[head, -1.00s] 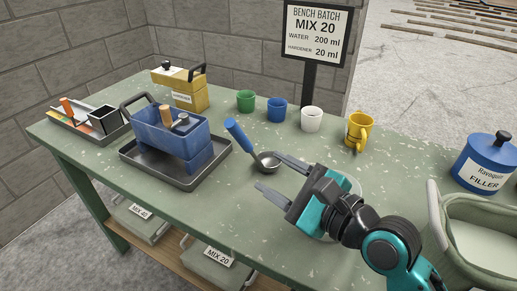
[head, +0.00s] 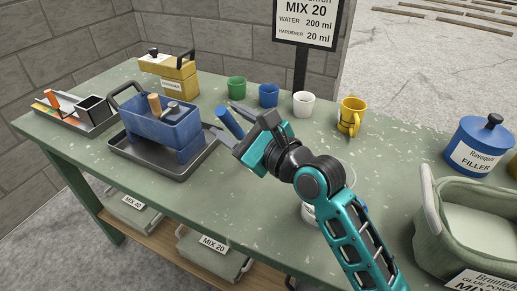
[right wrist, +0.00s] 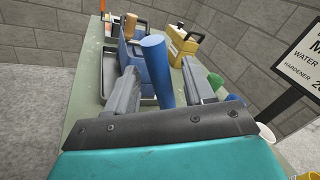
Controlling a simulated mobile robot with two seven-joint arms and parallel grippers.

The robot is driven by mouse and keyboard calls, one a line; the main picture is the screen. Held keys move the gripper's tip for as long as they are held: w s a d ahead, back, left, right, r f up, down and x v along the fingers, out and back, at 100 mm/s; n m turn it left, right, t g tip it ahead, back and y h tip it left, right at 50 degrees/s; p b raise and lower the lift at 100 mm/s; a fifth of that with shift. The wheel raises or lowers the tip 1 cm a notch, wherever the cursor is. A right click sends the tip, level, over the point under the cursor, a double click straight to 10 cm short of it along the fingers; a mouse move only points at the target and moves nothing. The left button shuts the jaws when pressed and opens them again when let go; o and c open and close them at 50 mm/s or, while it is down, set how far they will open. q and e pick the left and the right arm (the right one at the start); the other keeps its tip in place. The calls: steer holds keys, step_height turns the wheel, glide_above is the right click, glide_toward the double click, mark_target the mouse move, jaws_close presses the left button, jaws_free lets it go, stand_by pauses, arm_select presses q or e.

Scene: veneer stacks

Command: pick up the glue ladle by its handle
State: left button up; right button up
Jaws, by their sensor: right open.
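My right gripper (head: 222,116) is open, with one finger on each side of the handle. In the right wrist view the blue handle (right wrist: 157,68) stands between the two grey fingers (right wrist: 160,75), and gaps show on both sides. My left gripper is not in view.
The blue caddy (head: 165,127) stands in a dark tray (head: 190,172) just left of the gripper. Green (head: 237,87), blue (head: 268,95) and white (head: 303,104) cups and a yellow mug (head: 351,116) stand behind. The bench front is fairly clear.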

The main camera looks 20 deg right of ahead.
steer(key=x, duration=0.3)
steer(key=shift+w+f, duration=0.1)
jaws_close()
stand_by(0.4)
